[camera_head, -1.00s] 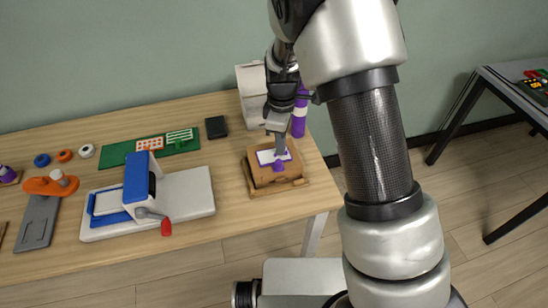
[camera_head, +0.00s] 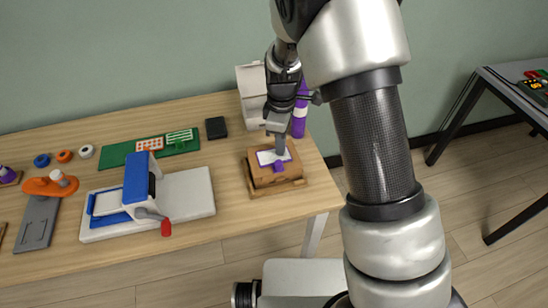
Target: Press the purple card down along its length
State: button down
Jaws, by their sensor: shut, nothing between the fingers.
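The purple card (camera_head: 279,166) lies on top of a brown box (camera_head: 275,177) near the right end of the table. A white patch (camera_head: 266,157) shows on the box top beside the purple. My gripper (camera_head: 280,149) is shut and empty, pointing down with its tips at the far part of the card. I cannot tell whether the tips touch the card. The gripper covers part of the card and the white patch.
The box sits on a wooden tray (camera_head: 256,195). A purple bottle (camera_head: 299,119) and a white container (camera_head: 251,92) stand behind it. A blue and white press (camera_head: 139,184) with a red-tipped handle is to the left. Bare tabletop lies between.

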jog(key=shift+r+p, duration=1.55)
jog(key=shift+r, duration=0.85)
jog(key=s+d+r+m+t+p, duration=0.1)
jog(key=s+d+r+m, duration=0.1)
jog(key=r, duration=0.5)
jog(key=s+d+r+m+p, duration=0.1)
jog(key=d+r+m+p, duration=0.1)
jog(key=r, duration=0.5)
jog(key=s+d+r+m+t+p, duration=0.2)
jog(key=s+d+r+m, duration=0.2)
jog(key=s+r, duration=0.5)
jog(key=s+d+r+m+t+p, duration=0.2)
jog(key=s+d+r+m+p, duration=0.1)
jog(key=s+r+m, duration=0.4)
jog(key=s+d+r, duration=0.1)
jog(key=s+r, duration=0.2)
jog(key=shift+s+d+r+t, duration=0.25)
jog(key=shift+d+t, duration=0.05)
